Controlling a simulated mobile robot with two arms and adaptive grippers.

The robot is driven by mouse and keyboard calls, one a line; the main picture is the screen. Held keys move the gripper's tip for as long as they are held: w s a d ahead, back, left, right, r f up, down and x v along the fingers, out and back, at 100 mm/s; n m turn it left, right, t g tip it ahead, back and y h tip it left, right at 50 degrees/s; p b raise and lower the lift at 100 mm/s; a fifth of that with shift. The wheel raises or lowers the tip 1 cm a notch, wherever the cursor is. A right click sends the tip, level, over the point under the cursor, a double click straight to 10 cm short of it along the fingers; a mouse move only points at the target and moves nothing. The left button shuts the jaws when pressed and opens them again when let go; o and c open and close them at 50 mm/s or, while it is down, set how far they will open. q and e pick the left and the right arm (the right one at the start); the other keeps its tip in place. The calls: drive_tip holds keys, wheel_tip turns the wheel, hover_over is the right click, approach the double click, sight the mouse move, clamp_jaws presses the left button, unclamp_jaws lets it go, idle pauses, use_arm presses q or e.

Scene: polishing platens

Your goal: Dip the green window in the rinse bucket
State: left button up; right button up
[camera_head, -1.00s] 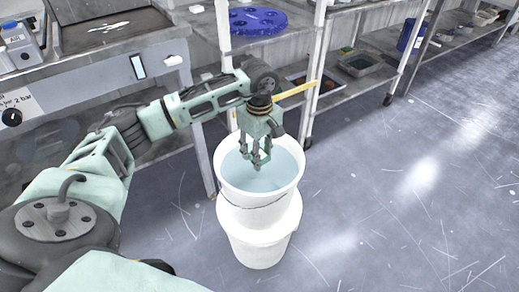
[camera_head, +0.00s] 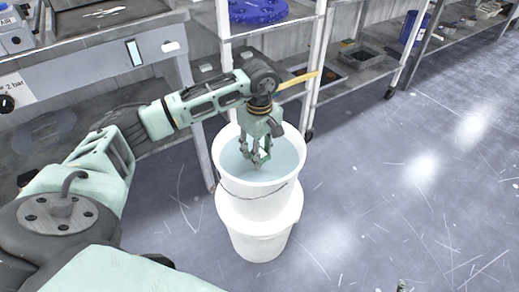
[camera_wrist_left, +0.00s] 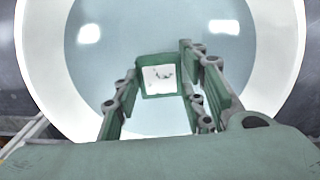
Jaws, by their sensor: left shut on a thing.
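The green window (camera_wrist_left: 140,84) shows in the left wrist view as a small square green frame around a pale centre with grey marks. My left gripper (camera_wrist_left: 160,106) is shut on it, with fingers on either side, pointing down. The white rinse bucket (camera_head: 262,199) stands upright with pale blue water inside; its rim surrounds the window in the wrist view (camera_wrist_left: 287,60). In the head view my left gripper (camera_head: 256,162) is over the bucket's opening, fingertips within the rim's outline. The window is too small to make out there. Whether it touches the water I cannot tell.
The bucket sits on another white container (camera_head: 259,243) on the grey floor. A metal shelf with a blue perforated disc (camera_head: 258,10) stands close behind. A workbench (camera_head: 95,80) is at the left. The floor (camera_head: 400,210) at the right is open.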

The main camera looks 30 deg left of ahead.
use_arm(q)
wheel_tip(320, 180, down, 2)
drive_tip(key=shift+f+b, duration=0.1)
drive_tip(key=shift+b, duration=0.6)
drive_tip(key=shift+f, duration=0.2)
use_arm(e)
drive_tip(key=w+a+r+t+y, duration=0.1)
drive_tip(key=w+a+r+t, duration=0.1)
drive_tip(key=w+r+t, duration=0.3)
drive_tip(key=shift+w+a+r, duration=0.35)
drive_tip(key=shift+w+r, duration=0.4)
drive_tip(key=shift+r, duration=0.35)
use_arm(q)
drive_tip(key=shift+f, duration=0.15)
use_arm(e)
drive_tip(key=shift+w+a+r, duration=0.1)
drive_tip(key=shift+w+r, duration=0.05)
drive_tip(key=shift+r, duration=0.2)
drive_tip(key=shift+w+r+t, duration=0.1)
drive_tip(key=shift+r+t, duration=0.1)
drive_tip(key=shift+t, duration=0.1)
drive_tip(key=shift+s+f, duration=0.2)
drive_tip(key=shift+f, duration=0.2)
drive_tip(key=shift+s+f+g, duration=0.2)
drive_tip(key=shift+f+g, duration=0.2)
drive_tip(key=shift+f, duration=0.1)
use_arm(q)
drive_tip(key=shift+r, duration=0.2)
use_arm(e)
drive_tip(key=shift+d, duration=0.2)
